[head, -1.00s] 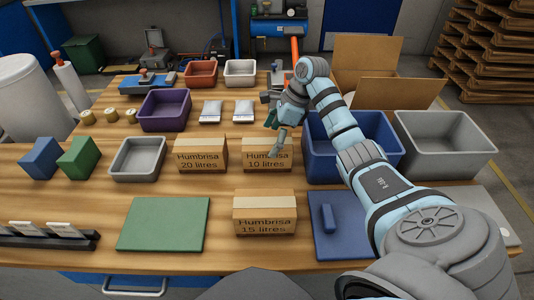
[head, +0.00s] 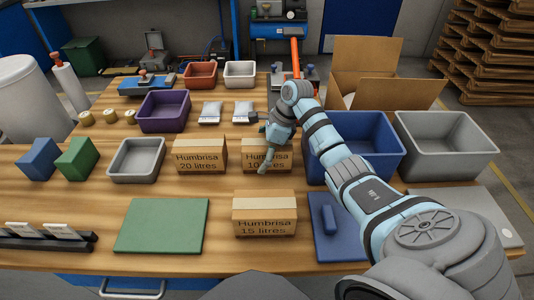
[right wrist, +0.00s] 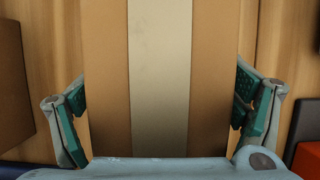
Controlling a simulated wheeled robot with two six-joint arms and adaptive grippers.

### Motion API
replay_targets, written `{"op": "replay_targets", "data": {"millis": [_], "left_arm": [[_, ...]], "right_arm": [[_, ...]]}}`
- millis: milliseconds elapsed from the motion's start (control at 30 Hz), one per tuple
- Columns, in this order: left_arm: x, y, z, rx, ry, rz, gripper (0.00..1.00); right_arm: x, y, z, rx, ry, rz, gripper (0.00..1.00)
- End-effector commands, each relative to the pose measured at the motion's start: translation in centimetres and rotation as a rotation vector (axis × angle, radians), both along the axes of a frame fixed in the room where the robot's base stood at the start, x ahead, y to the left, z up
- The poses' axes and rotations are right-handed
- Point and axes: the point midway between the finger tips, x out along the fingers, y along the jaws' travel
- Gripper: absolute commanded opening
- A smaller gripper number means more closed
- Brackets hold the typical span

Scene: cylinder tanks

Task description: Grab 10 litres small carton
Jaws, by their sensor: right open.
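The small carton marked "Humbrisa 10 litres" (head: 258,158) stands on the wooden table in the head view, between the 20 litres carton and the blue bin. My right gripper (head: 264,150) is over it and hides part of its top and label. In the right wrist view the carton's taped top (right wrist: 160,75) fills the middle. The open fingers of my right gripper (right wrist: 160,112) are at its left and right sides, with narrow gaps showing. My left gripper is not in view.
The 20 litres carton (head: 200,157) stands close on the left and the 15 litres carton (head: 264,217) in front. A blue bin (head: 376,171) is close on the right, with a grey bin (head: 440,167) beyond it.

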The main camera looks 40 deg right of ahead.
Motion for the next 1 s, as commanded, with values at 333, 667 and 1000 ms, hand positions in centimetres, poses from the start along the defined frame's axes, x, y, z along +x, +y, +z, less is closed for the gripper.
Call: {"op": "replay_targets", "data": {"millis": [333,667,1000], "left_arm": [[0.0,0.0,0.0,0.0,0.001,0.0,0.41],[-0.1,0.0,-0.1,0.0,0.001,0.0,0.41],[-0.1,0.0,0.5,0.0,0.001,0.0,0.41]], "right_arm": [[0.0,0.0,-0.1,0.001,0.002,0.0,0.45],[0.0,0.1,-0.1,0.002,0.003,0.0,0.31],[-0.1,0.1,0.8,0.002,0.003,0.001,0.23]]}}
